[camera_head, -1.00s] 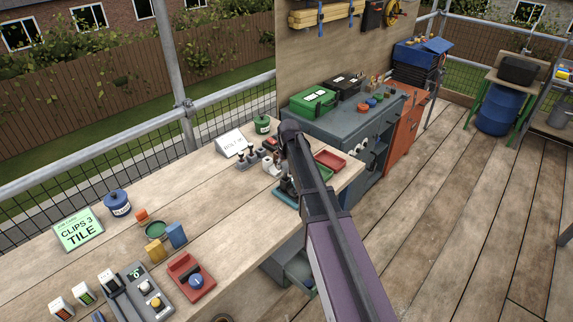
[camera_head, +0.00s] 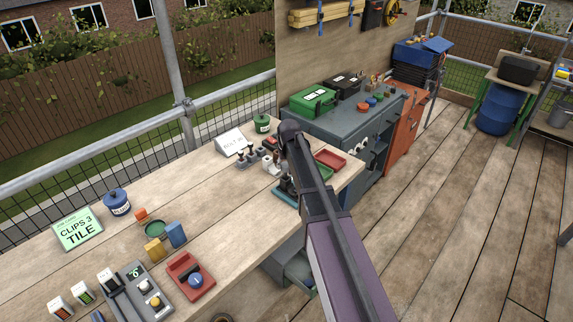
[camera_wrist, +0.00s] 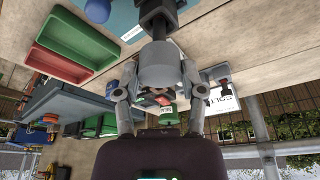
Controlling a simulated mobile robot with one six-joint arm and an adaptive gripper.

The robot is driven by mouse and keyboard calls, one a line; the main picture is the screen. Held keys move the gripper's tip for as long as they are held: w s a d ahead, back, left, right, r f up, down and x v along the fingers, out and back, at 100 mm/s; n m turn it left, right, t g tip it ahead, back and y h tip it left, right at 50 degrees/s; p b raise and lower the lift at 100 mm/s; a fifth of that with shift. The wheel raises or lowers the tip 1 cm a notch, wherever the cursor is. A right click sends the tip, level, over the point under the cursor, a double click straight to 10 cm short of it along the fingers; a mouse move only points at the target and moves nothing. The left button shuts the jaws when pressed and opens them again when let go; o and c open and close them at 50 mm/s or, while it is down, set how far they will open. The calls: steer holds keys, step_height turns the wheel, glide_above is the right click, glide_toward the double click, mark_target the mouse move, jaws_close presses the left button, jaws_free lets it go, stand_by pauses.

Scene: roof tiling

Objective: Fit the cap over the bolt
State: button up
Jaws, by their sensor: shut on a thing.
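A grey cylindrical cap (camera_wrist: 158,72) sits between the two fingers of my gripper (camera_wrist: 158,85) in the wrist view, and the gripper is shut on it. A black bolt-like post (camera_wrist: 157,18) stands just beyond the cap, over a teal base (camera_wrist: 110,14). The cap overlaps the post in the picture, so I cannot tell whether they touch or how far the cap covers it. In the head view the teal base (camera_head: 283,197) shows beside my arm, near the bench's right end. My arm hides most of the gripper and the cap there.
Small dark bolts stand on a grey stand (camera_head: 246,160) by a white "BOLT" sign (camera_head: 231,141). A green tin (camera_head: 262,124) stands behind.

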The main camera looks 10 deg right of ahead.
stand_by(0.3)
steer(key=o, duration=0.8)
steer(key=shift+r, duration=0.15)
steer(key=shift+s+r+p, duration=0.1)
steer(key=shift+r+p, duration=3.25)
steer(key=shift+p, duration=0.2)
steer(key=s+g, duration=0.1)
steer(key=s, duration=0.8)
steer(key=s+g, duration=0.1)
steer(key=s, duration=0.9)
steer(key=s+g, duration=0.1)
steer(key=s, duration=0.9)
steer(key=shift+d+f, duration=0.2)
steer(key=shift+f, duration=0.15)
